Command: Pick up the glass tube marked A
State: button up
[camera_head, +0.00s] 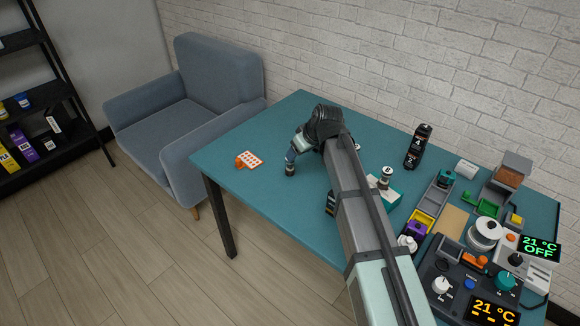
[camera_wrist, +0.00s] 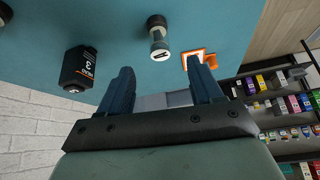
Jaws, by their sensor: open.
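The glass tube marked A (camera_wrist: 157,36) stands on the teal table, its pale lid with a black A facing the camera in the wrist view. In the head view a small tube (camera_head: 290,170), probably the same one, shows right below my gripper (camera_head: 291,156); its mark cannot be read there. My gripper (camera_wrist: 162,82) is open and empty, and in the wrist view the tube appears beyond the gap between its fingers. Whether they touch cannot be told. Another tube, marked B (camera_head: 386,174), stands by a teal and white box, partly behind my arm.
A black bottle marked 3 (camera_wrist: 80,68) stands near tube A; part of a black object (camera_head: 330,203) shows beside my arm. A tall black bottle (camera_head: 418,147) and devices crowd the right. The table's far left is clear.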

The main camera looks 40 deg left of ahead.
aim_at(288, 164)
jog(key=x, duration=1.2)
jog(key=shift+w+a, duration=0.1)
jog(key=shift+a, duration=0.05)
jog(key=c, duration=1.1)
jog(key=shift+o, duration=0.2)
